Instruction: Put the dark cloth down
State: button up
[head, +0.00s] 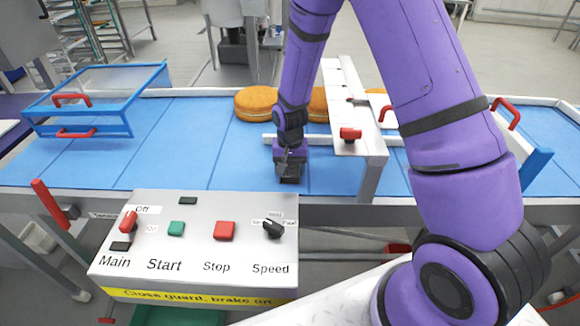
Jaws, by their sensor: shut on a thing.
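My gripper (289,172) is low over the blue conveyor belt (85,165), just behind the control box and left of the steel bridge. It points down and is shut on a small dark thing at its tip, which I take to be the dark cloth (289,180). The cloth's outline is hard to tell from the dark fingers. I cannot tell whether it touches the belt.
A control box (190,235) with knobs and buttons stands in front. Round cakes (254,104) lie on the belt behind my gripper. A steel bridge (368,140) with red handles is close on the right. A blue-framed clear guard (100,95) is at left. The left-middle belt is clear.

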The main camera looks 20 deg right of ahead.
jog(key=shift+f, duration=0.1)
jog(key=o, duration=1)
jog(key=shift+f, duration=0.1)
jog(key=shift+s+d, duration=0.1)
jog(key=shift+s, duration=0.05)
